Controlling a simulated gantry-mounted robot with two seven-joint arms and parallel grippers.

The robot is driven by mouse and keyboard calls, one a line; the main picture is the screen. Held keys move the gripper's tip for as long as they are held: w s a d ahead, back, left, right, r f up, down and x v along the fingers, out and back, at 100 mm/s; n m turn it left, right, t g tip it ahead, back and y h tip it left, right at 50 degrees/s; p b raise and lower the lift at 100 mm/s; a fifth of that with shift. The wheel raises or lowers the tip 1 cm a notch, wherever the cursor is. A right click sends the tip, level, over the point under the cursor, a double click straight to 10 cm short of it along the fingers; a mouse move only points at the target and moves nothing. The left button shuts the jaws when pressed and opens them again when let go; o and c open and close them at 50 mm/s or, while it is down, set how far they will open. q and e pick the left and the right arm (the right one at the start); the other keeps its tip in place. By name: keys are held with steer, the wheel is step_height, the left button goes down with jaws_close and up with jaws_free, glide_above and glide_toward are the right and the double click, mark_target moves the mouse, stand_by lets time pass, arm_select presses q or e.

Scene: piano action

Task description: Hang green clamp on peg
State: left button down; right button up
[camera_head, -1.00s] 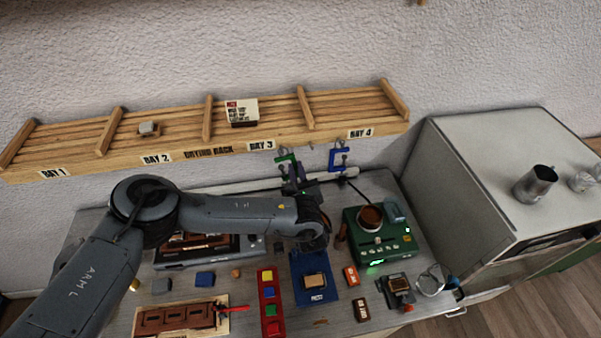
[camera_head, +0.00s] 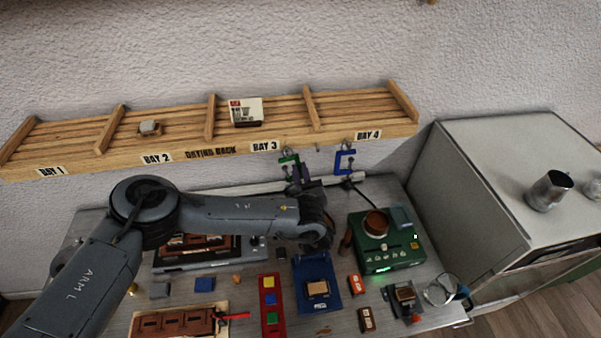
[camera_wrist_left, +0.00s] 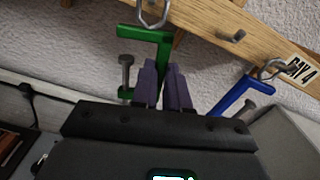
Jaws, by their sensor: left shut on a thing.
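The green clamp (camera_head: 288,160) is just under the front edge of the drying rack, below the BAY 3 label and left of the blue clamp. My left gripper (camera_head: 300,176) is shut on it from below; the wrist view shows the purple fingers (camera_wrist_left: 166,78) around its upright bar. In that view the top of the green clamp (camera_wrist_left: 150,38) is close to a metal loop (camera_wrist_left: 152,14) at the rack edge. I cannot tell whether the loop bears the clamp's weight. A bare peg (camera_wrist_left: 232,37) sticks out to the right. My right gripper is out of view.
The blue clamp (camera_head: 345,161) hangs from a metal loop on the rack (camera_head: 205,155), near BAY 4. Below, the bench holds a green machine (camera_head: 385,255), a blue tray (camera_head: 328,272) and several small parts. A grey cabinet (camera_head: 500,180) stands at the right.

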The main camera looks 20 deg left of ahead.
arm_select(q)
steer(key=c, duration=1.1)
jaws_free()
steer(key=shift+o, duration=0.2)
